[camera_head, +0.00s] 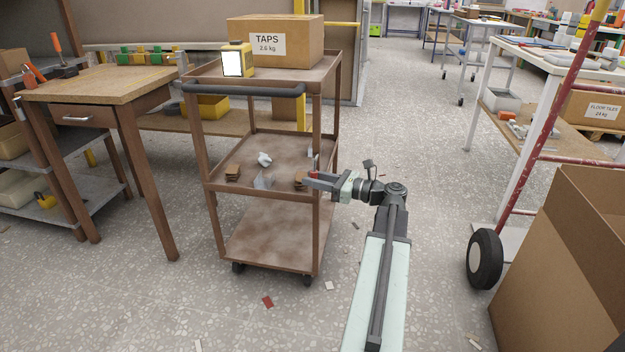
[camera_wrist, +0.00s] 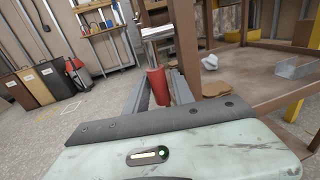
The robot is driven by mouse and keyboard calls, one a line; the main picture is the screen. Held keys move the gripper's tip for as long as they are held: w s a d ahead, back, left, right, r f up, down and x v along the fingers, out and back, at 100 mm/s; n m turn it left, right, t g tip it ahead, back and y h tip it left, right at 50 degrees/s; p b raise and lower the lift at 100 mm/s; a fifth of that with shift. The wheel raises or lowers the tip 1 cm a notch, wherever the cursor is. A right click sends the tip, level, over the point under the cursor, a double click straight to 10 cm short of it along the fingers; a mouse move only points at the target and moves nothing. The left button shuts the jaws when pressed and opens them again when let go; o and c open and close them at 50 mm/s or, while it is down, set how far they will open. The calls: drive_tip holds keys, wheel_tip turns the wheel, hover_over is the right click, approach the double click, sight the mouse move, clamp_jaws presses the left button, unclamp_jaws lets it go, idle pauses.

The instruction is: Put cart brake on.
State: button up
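The brown metal cart (camera_head: 275,262) stands upright on small black casters, with a dark push bar (camera_head: 245,91) along its top edge. An upright red handle (camera_head: 316,164), seemingly the brake lever, is by the cart's right front post at middle-shelf height. My gripper (camera_head: 312,179) is beside that post. In the wrist view the red handle (camera_wrist: 158,86) stands between the two grey fingers of my gripper (camera_wrist: 159,92). The fingers look apart, one on each side of it; I see no clear grip. The lever's lower part is hidden.
A box marked TAPS (camera_head: 278,40) and a yellow device (camera_head: 237,60) are on the cart's top. Small scraps lie on its middle shelf. A wooden table (camera_head: 105,84) is at left; a large cardboard box (camera_head: 560,265) and hand truck wheel (camera_head: 485,259) are at right.

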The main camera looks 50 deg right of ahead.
drive_tip(key=shift+w, duration=0.1)
drive_tip(key=shift+c, duration=0.3)
clamp_jaws()
idle(1.1)
